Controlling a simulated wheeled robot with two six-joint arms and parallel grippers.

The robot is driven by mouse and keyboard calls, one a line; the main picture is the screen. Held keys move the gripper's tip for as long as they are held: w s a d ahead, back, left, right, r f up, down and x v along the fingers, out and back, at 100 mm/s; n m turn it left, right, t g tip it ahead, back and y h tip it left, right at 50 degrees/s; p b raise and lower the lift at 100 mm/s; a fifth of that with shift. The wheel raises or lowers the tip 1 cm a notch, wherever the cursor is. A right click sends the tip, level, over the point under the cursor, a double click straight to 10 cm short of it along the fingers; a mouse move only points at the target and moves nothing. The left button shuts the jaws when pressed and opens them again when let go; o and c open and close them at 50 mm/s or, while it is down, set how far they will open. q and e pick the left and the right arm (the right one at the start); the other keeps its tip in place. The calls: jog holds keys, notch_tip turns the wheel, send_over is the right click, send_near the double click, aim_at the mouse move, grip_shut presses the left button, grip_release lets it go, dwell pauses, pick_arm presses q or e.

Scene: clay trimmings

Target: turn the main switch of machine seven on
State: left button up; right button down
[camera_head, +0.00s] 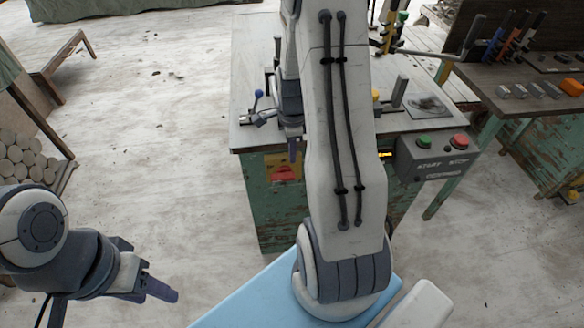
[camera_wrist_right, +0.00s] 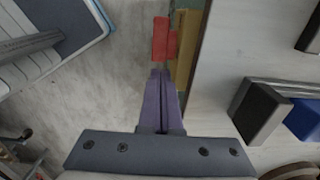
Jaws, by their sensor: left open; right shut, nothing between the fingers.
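The main switch is a red handle (camera_head: 284,174) on a yellow plate (camera_head: 271,162), on the front of the green machine cabinet. In the right wrist view the red handle (camera_wrist_right: 163,38) stands out from the yellow plate (camera_wrist_right: 186,50), just beyond my fingertips. My right gripper (camera_head: 293,158) is shut and empty, pointing down in front of the plate's upper edge. Its closed fingers (camera_wrist_right: 160,76) appear close to the handle; I cannot tell whether they touch. My left gripper (camera_head: 150,285) is open and empty, low at the left, away from the machine. No machine number is readable.
A grey box with a green start button (camera_head: 424,141) and a red stop button (camera_head: 459,141) hangs at the cabinet's right. A blue-knobbed lever (camera_head: 258,97) stands on the worktop near my right gripper. A tool bench (camera_head: 530,103) is at right.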

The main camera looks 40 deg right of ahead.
aim_at(294, 167)
notch_tip(294, 167, down, 6)
jog(key=shift+r, duration=0.15)
dwell(0.3)
jog(key=shift+s+d, duration=0.15)
jog(key=shift+d, duration=0.1)
